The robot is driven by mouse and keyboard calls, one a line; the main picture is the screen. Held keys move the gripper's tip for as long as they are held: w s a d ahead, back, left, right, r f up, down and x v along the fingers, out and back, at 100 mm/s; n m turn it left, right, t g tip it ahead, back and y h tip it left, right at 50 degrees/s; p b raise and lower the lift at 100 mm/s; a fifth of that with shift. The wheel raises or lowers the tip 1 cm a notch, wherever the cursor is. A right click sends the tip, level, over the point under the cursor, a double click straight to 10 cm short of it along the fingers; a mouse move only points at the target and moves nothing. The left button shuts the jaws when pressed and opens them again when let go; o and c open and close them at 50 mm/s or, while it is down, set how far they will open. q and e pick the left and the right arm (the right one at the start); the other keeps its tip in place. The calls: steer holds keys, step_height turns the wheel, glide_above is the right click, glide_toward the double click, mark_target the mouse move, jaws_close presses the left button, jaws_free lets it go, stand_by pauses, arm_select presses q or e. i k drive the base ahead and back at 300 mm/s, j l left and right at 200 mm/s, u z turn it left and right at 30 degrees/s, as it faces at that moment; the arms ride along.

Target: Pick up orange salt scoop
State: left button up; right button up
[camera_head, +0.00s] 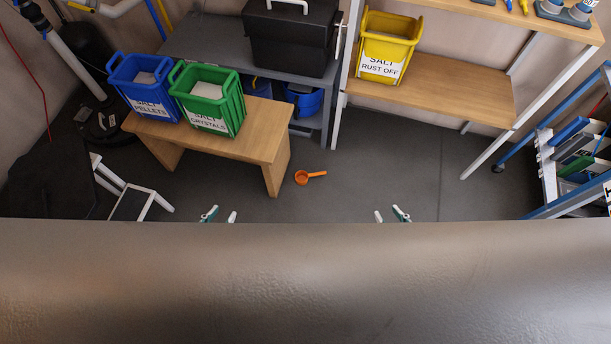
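The orange salt scoop (303,178) lies on the dark grey floor, just right of the wooden bench's right leg, with its handle pointing right. My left gripper (220,215) shows only its fingertips, below and left of the scoop, apart from each other with nothing between them. My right gripper (391,215) also shows only fingertips, below and right of the scoop, spread and empty. My own body hides the rest of both grippers and the lower part of the view. Neither gripper touches the scoop.
A wooden bench (262,135) holds a blue salt pellets bin (143,88) and a green salt crystals bin (208,100). A yellow bin (386,45) sits on a wooden shelf (450,90). A small white step stool (133,200) stands at left. Floor right of the scoop is clear.

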mark_target(302, 177)
steer(key=i+l+z, duration=0.1)
steer(key=i+l, duration=0.2)
steer(key=i, duration=0.15)
steer(key=i+l+z, duration=0.15)
steer(key=i+l, duration=0.15)
steer(key=i, duration=0.15)
steer(key=i+l+z, duration=0.1)
steer(key=i, duration=0.35)
steer(key=l, duration=0.1)
